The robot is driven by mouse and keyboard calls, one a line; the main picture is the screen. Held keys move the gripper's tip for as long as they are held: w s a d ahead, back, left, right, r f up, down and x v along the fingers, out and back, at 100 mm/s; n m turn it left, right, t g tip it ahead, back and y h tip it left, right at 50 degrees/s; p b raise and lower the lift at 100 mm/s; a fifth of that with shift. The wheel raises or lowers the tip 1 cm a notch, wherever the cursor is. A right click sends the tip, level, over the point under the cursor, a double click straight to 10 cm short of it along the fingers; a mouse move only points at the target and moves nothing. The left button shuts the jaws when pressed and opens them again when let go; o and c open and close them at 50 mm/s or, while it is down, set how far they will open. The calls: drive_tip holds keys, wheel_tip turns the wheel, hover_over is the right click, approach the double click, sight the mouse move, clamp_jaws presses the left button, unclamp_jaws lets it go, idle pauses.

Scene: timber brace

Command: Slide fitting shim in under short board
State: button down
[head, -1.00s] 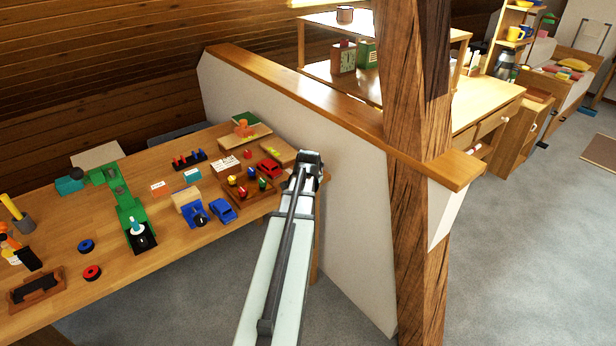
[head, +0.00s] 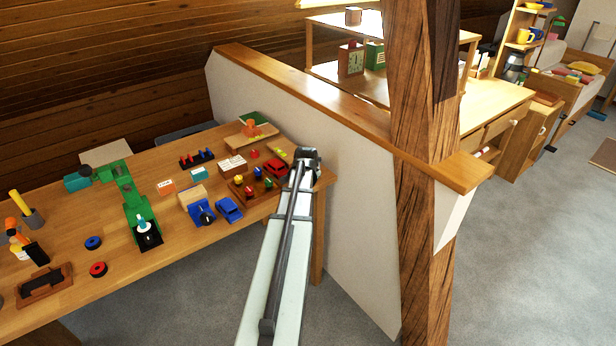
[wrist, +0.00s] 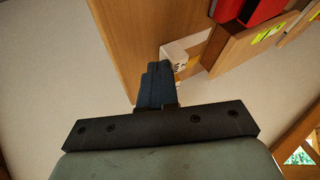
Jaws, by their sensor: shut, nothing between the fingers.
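My gripper (wrist: 155,84) is shut, its dark fingers together with nothing between them. In the head view my gripper (head: 308,158) is at the right end of the workbench, close to the white partition. In the wrist view a small block with a white marked face (wrist: 184,51) lies just ahead and right of the fingertips, close to them; I cannot tell whether they touch. This block sits against a light wooden board (wrist: 254,38) with a yellow-green mark, which looks raised. I cannot tell which piece is the fitting shim.
The partition (head: 350,220) and post (head: 412,200) stand right.

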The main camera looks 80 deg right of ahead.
drive_tip(key=w+d, duration=0.3)
drive_tip(key=shift+d, duration=0.15)
drive_tip(key=shift+w, duration=0.1)
drive_tip(key=s+a, duration=0.3)
drive_tip(key=shift+s+a, duration=0.2)
drive_tip(key=shift+a, duration=0.1)
drive_tip(key=v, duration=0.9)
drive_tip(key=shift+r, duration=0.4)
drive_tip(key=shift+w, duration=0.1)
